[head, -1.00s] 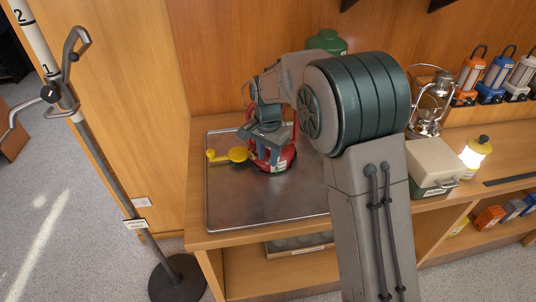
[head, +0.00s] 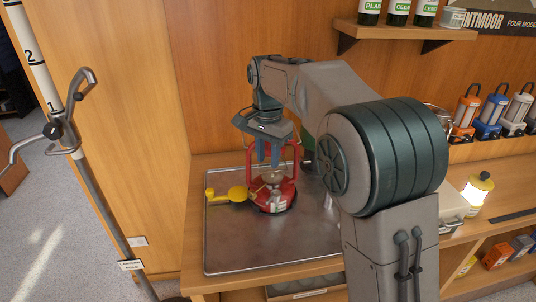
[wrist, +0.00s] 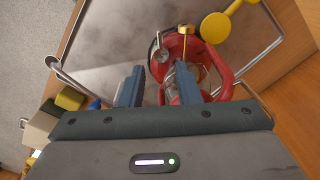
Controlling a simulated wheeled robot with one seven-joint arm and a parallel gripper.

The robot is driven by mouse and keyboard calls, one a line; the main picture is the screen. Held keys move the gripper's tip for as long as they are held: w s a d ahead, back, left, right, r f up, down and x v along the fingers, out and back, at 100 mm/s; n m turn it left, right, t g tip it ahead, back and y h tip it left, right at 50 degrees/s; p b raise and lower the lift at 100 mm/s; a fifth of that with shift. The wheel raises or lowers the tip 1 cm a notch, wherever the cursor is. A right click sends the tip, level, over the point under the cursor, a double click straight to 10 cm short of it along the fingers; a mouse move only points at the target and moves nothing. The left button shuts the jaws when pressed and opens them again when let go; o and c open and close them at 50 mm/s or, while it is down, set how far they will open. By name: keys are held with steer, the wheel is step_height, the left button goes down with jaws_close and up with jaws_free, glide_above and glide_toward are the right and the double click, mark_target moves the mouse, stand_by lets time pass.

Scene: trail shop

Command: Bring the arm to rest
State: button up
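My gripper (head: 268,158) points down just above the red lantern frame (head: 272,205), which stands upright on the grey metal tray (head: 250,245). In the wrist view, the two blue fingers of my gripper (wrist: 160,76) are apart with nothing held between them. There the red lantern frame (wrist: 224,68) lies beyond and beside the right finger, with a brass part at its middle. I cannot tell whether the finger touches it. My arm reaches from the right over the counter, bent at the elbow, and hides part of the counter behind it.
A yellow round-ended tool (head: 236,193) lies left of the lantern. A wall shelf (head: 405,33) with cans is above. A measuring pole (head: 75,135) stands at the left.

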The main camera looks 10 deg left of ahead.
steer(key=shift+r, duration=0.15)
steer(key=s+d+r+n+t, duration=0.1)
steer(key=s+d+n+t, duration=0.15)
steer(key=s+d, duration=1)
steer(key=s+d+f+n, duration=0.2)
steer(key=s+d+f, duration=0.1)
steer(key=s, duration=0.3)
steer(key=s+d+f+n, duration=0.1)
steer(key=s+d+f, duration=0.2)
steer(key=s+d, duration=0.3)
steer(key=shift+s+f+n+t, duration=0.3)
steer(key=shift+s+n+t, duration=0.05)
steer(key=shift+s, duration=0.05)
stand_by(0.4)
